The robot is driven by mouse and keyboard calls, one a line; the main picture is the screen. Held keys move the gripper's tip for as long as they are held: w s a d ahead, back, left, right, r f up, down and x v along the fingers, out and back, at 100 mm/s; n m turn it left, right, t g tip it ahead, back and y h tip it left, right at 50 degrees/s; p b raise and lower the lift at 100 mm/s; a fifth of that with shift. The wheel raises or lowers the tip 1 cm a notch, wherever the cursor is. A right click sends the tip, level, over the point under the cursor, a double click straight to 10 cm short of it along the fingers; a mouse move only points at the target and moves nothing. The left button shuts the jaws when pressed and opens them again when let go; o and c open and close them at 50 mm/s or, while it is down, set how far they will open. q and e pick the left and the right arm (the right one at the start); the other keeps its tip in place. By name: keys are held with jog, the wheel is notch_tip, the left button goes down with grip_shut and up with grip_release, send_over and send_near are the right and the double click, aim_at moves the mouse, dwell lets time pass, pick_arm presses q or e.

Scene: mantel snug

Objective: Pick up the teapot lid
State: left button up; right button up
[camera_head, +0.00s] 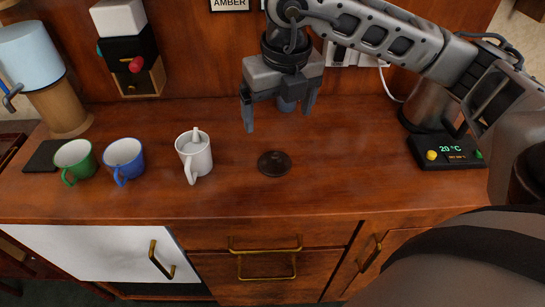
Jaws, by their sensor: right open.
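A small round dark brown lid with a knob (274,163) lies on the wooden counter, right of the white mug. I take it for the teapot lid; no teapot is clearly seen. My right gripper (279,118) hangs above and behind the lid, pointing down. Its two fingers are spread apart with nothing between them, and it does not touch the lid. My left gripper is not in view.
A white mug (195,156), a blue mug (124,160) and a green mug (75,160) stand to the left on the counter (330,180). The counter around the lid is clear.

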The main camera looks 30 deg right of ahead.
send_over(275, 155)
jog(key=f, duration=0.8)
jog(key=shift+s+a, duration=0.25)
jog(key=shift+s, duration=0.15)
jog(key=shift+w+d+f+p, duration=0.15)
jog(key=shift+f+p, duration=0.15)
jog(key=shift+f, duration=0.6)
jog(key=shift+w+d+f+p, duration=0.1)
jog(key=shift+f+p, duration=0.2)
jog(key=shift+f, duration=0.6)
jog(key=shift+w+d+f+p, duration=0.15)
jog(key=shift+f+p, duration=0.15)
jog(key=shift+f, duration=0.6)
jog(key=shift+a, duration=0.1)
jog(key=c, duration=1.1)
